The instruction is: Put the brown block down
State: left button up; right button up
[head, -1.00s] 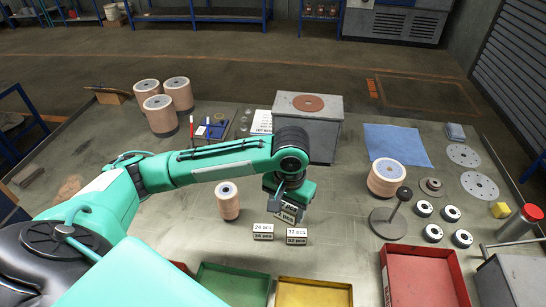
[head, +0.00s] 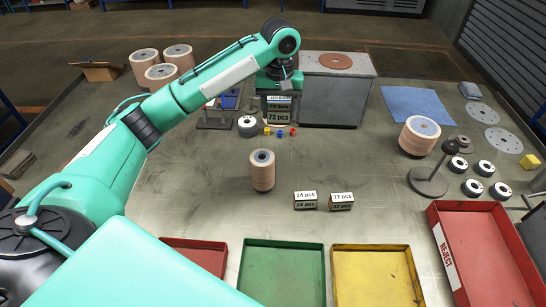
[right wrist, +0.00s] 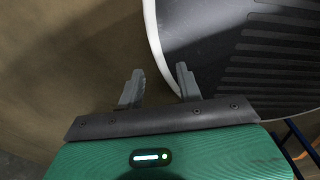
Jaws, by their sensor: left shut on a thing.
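My left gripper (head: 279,82) is at the back of the table, just left of the grey box. It is shut on a small block with a printed label (head: 279,107), taken as the brown block; its colour is hard to make out. The block is upright in front of a white sign (head: 275,118) and partly covers it. I cannot tell whether its underside touches the table. Two similar labelled blocks, one (head: 305,200) and another (head: 341,200), stand side by side nearer the front. My right gripper (right wrist: 160,80) is open and empty in the right wrist view.
The grey box (head: 335,95) stands close right of the left gripper. A black-and-white ring (head: 249,126) and small coloured pieces (head: 280,132) lie in front. A disc stack (head: 262,170) stands mid-table. Green (head: 282,245), yellow (head: 375,249) and red (head: 440,235) trays line the front.

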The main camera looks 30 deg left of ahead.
pick_arm(q)
notch_tip(320, 180, down, 14)
jog(key=shift+r+p, duration=0.15)
jog(key=shift+p, duration=0.75)
jog(key=shift+f, duration=0.55)
notch_tip(320, 180, down, 3)
jog(key=shift+f+p, duration=0.2)
jog(key=shift+p, duration=0.15)
jog(key=shift+f, duration=0.2)
jog(key=o, duration=0.6)
jog(key=shift+f, duration=0.1)
jog(key=shift+c, duration=0.2)
jog(key=o, duration=0.4)
jog(key=shift+o, duration=0.2)
